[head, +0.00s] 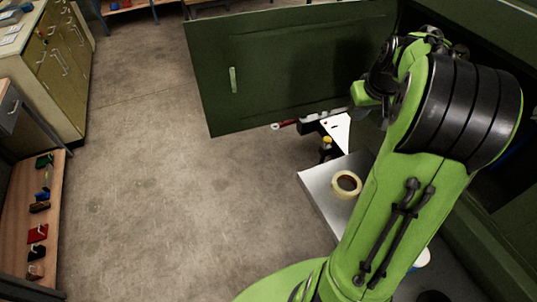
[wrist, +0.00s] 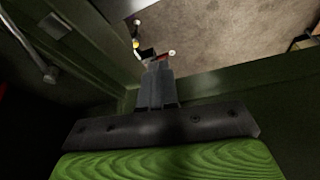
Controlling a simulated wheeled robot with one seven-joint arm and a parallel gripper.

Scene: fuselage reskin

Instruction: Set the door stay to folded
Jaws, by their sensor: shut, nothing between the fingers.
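The dark green door (head: 290,70) stands open in the head view, with a pale green handle (head: 233,80) on its face. My gripper (wrist: 156,66) shows in the wrist view with its fingers together and nothing between them. It is beside dark green framing. In the head view my arm covers much of the opening, and the fingertips cannot be made out. A grey metal rod with a rounded end (wrist: 50,74) at the upper left of the wrist view may be the door stay. It is apart from my fingers, and I cannot tell whether it is folded.
Below the door, a grey tray top (head: 315,192) holds a roll of yellowish tape (head: 346,184). A small yellow-topped item (head: 326,146) is behind it. A wooden shelf (head: 20,225) with several small coloured items stands at the left. The concrete floor (head: 150,180) between is clear.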

